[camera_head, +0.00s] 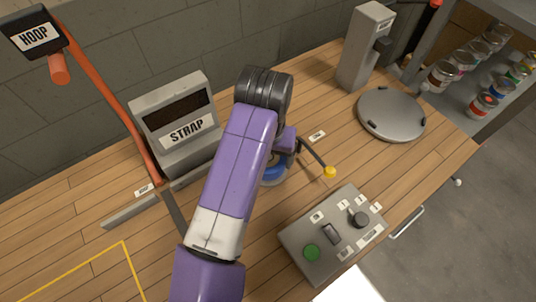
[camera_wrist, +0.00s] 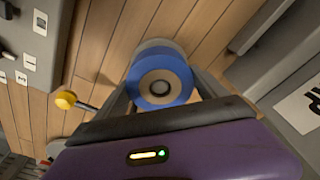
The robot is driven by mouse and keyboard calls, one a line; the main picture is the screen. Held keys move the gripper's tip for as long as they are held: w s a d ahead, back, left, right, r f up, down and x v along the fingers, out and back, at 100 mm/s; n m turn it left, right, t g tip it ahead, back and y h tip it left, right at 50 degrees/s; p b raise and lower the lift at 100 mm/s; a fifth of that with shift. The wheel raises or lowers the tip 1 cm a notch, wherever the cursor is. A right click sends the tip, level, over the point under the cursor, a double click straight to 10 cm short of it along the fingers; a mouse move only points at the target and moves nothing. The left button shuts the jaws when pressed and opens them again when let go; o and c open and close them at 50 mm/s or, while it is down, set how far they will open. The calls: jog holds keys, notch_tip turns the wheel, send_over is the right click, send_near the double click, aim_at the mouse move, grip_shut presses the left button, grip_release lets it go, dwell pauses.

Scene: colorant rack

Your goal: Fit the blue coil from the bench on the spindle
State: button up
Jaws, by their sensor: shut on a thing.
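The blue coil (camera_wrist: 158,97) is a thick ring with a blue outer band, a tan face and a dark centre. In the head view only part of its blue edge (camera_head: 274,174) shows beside my purple arm. My gripper (camera_wrist: 163,86) has its fingers on either side of the coil and is shut on it. In the head view my arm hides the fingertips. I cannot tell whether the coil touches the bench (camera_head: 75,205). No bare spindle can be made out; a post inside or under the coil would be hidden.
A lever with a yellow knob (camera_head: 330,172) reaches out close beside the coil. The grey STRAP machine (camera_head: 178,125) stands left of my arm. A control box (camera_head: 333,236) with a green button lies at the front right. A round grey plate (camera_head: 391,114) is farther right.

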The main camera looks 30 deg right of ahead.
jog(key=shift+f+b, duration=0.7)
jog(key=shift+f, duration=0.3)
jog(key=shift+r, duration=0.1)
jog(key=o, duration=1.5)
jog(key=shift+c, duration=0.2)
jog(key=r, duration=0.7)
jog(key=shift+s+a+r, duration=0.35)
